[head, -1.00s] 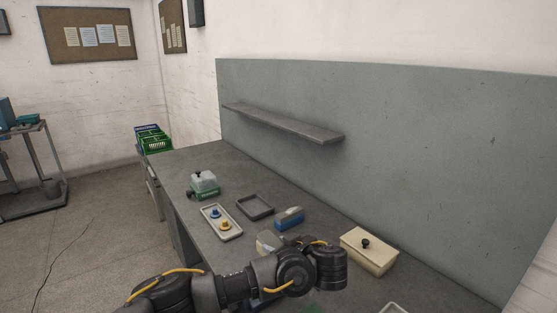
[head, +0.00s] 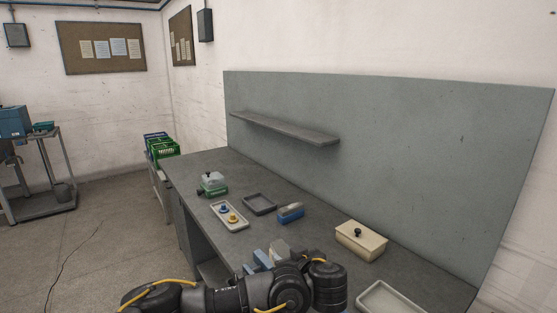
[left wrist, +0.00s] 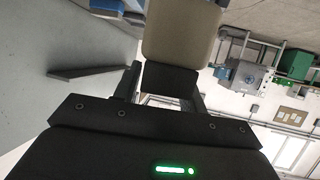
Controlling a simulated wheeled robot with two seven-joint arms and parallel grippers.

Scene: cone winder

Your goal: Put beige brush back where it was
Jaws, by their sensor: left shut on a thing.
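The beige brush (left wrist: 180,38) shows in the left wrist view as a tan block between the fingers of my left gripper (left wrist: 165,78), which is shut on it. In the head view my left arm spans the bottom, and its gripper (head: 264,258) is partly hidden behind the wrist near the front of the bench; I cannot make out the brush clearly there. A blue brush-like block (head: 290,213) lies on the bench beyond it, beside an empty dark grey tray (head: 247,208). My right gripper is not in view.
The grey bench (head: 310,238) also holds a pale tray (head: 241,226) with blue and yellow pieces, a green box with a clear lid (head: 212,184), and a cream box with a black knob (head: 362,243). Another pale tray (head: 372,291) is at front right. A shelf (head: 285,128) juts from the back panel.

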